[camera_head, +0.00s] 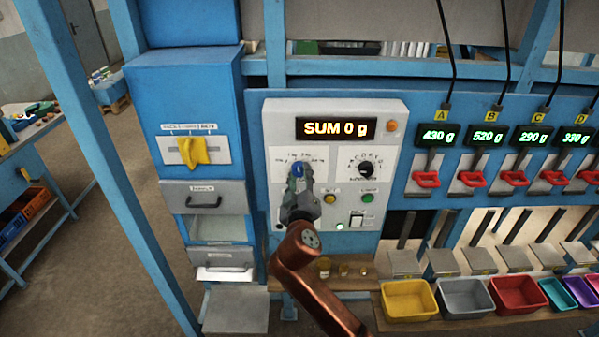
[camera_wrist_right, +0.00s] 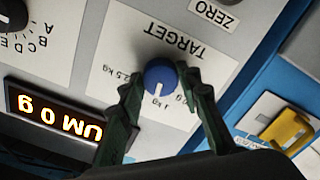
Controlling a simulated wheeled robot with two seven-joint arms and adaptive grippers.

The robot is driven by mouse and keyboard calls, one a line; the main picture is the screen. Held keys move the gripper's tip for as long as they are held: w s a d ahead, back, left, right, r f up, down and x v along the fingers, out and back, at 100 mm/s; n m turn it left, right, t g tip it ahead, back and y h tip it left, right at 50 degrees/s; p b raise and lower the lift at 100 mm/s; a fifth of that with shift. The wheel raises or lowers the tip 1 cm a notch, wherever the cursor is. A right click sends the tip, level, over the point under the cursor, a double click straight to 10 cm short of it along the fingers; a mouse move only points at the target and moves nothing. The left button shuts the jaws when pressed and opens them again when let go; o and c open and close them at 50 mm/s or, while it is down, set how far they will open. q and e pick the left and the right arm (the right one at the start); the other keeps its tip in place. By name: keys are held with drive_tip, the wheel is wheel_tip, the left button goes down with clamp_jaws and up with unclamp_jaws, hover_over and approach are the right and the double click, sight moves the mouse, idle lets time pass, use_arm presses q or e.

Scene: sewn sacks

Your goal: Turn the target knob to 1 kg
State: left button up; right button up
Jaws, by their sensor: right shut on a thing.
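The target knob (camera_head: 298,171) is a blue round knob on the grey control panel, under the display reading SUM 0 g. In the right wrist view, which shows the panel upside down, the target knob (camera_wrist_right: 160,75) has a white pointer line. My right gripper (camera_head: 299,182) reaches up to the knob from below. In the wrist view the right gripper's fingers (camera_wrist_right: 164,86) are shut on the knob, one on each side. My left gripper is not in view.
A black selector knob (camera_head: 366,170) sits to the right on the panel, above yellow and green buttons (camera_head: 368,198). A yellow handle (camera_head: 194,151) is on the cabinet at left. Scales with red handles (camera_head: 426,180) and coloured bins (camera_head: 409,299) are to the right.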

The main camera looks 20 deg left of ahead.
drive_tip(key=shift+n+p, duration=0.4)
drive_tip(key=shift+n, duration=0.5)
drive_tip(key=o, duration=1.2)
drive_tip(key=shift+c, duration=0.2)
drive_tip(key=v, duration=1.2)
